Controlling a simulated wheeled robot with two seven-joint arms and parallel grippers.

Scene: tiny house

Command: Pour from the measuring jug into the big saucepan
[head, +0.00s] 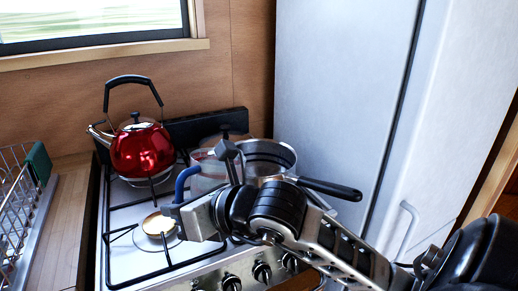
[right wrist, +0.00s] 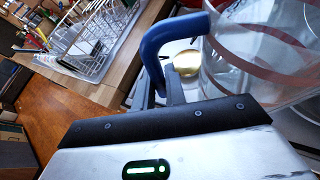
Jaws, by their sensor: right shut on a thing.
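The measuring jug (head: 207,172) is clear with red markings and a blue handle (head: 184,181). My right gripper (head: 180,208) is shut on that handle, and its arm hides part of the jug. In the right wrist view the jug (right wrist: 240,70) fills the right side, with the handle between the fingers (right wrist: 160,92). The big saucepan (head: 270,148) is steel with a black handle (head: 330,188); it stands on the stove just right of the jug, partly behind my gripper. I cannot tell the jug's exact tilt or contents. My left gripper is out of view.
A red kettle (head: 142,150) stands on the stove (head: 125,222) at the back left. A dish rack (head: 22,205) is at the far left. The white fridge (head: 340,90) rises close on the right.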

